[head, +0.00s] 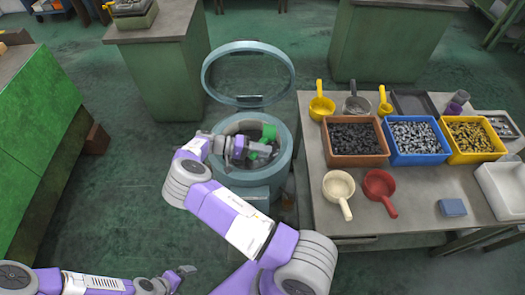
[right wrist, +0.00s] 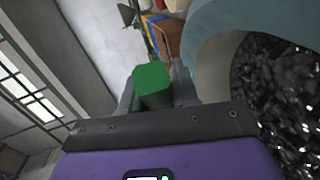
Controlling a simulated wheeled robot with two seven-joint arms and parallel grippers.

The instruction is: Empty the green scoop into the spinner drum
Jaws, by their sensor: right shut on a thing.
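The green scoop (head: 269,131) shows in the head view only as green patches at the mouth of the spinner drum (head: 284,165). My right gripper (head: 262,151) is over the drum's opening, shut on the scoop. In the right wrist view the scoop's green handle (right wrist: 153,82) sits between the fingers; its bowl is hidden, so I cannot tell its tilt or contents. The drum's inside (right wrist: 280,90) shows many dark, shiny metal pieces. The drum's round lid (head: 248,104) stands raised behind it. My left gripper (head: 182,274) is low at the bottom left, away from the drum; its fingers are too small to judge.
The table (head: 322,225) on the right holds a brown bin (head: 355,159), a blue bin (head: 417,159) and a yellow bin (head: 474,158) of small parts. A cream scoop (head: 339,188) and a red scoop (head: 379,187) lie before them. Green floor is clear left of the drum.

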